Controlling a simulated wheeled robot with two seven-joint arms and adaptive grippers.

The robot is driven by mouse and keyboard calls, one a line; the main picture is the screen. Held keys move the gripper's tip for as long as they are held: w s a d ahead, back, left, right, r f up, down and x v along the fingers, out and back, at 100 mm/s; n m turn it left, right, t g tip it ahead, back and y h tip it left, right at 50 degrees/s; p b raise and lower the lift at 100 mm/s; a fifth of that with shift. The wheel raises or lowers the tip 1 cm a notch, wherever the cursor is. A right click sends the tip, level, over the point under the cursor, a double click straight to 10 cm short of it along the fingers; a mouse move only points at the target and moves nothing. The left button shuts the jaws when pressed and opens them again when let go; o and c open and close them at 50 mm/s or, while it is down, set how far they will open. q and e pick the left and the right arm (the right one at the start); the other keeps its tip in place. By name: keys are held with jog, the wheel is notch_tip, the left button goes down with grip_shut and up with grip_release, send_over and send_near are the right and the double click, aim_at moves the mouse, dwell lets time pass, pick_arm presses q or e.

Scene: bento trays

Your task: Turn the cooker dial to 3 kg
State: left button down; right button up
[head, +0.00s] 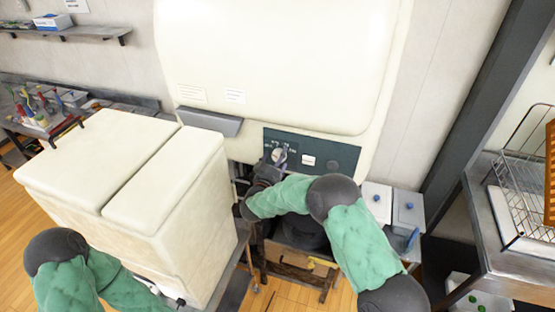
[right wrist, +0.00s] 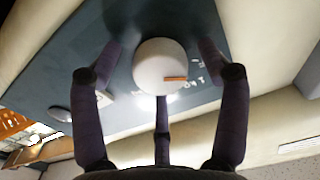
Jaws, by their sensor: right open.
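The cooker dial (right wrist: 158,72) is a round white knob with an orange-brown mark, on the dark blue-grey panel (right wrist: 60,82). In the right wrist view the mark lies toward the right side of the knob. White lettering shows beside it, too small to read surely. My right gripper (right wrist: 160,58) is open, its fingers spread on either side of the dial, with gaps between them and the knob. In the head view my right gripper (head: 272,167) is at the panel's left part and partly covers the dial (head: 279,155). My left gripper does not show clearly.
The cream cooker (head: 275,60) stands against the wall. A large cream chest (head: 130,190) is at the left, close to my arms. Grey-white containers (head: 407,208) with blue knobs stand right of the panel. A wire rack (head: 523,150) is at the far right.

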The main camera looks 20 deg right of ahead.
jog(key=c, duration=1.2)
jog(key=m+b, duration=0.7)
jog(key=b, duration=0.1)
jog(key=m+b, duration=0.6)
jog(key=b, duration=0.3)
jog(key=m+b, duration=0.7)
jog(key=b, duration=0.2)
jog(key=shift+f+m, duration=0.3)
jog(key=shift+f, duration=0.05)
jog(key=shift+r+m+b, duration=0.2)
jog(key=shift+m+b, duration=1.5)
jog(key=shift+b, duration=0.05)
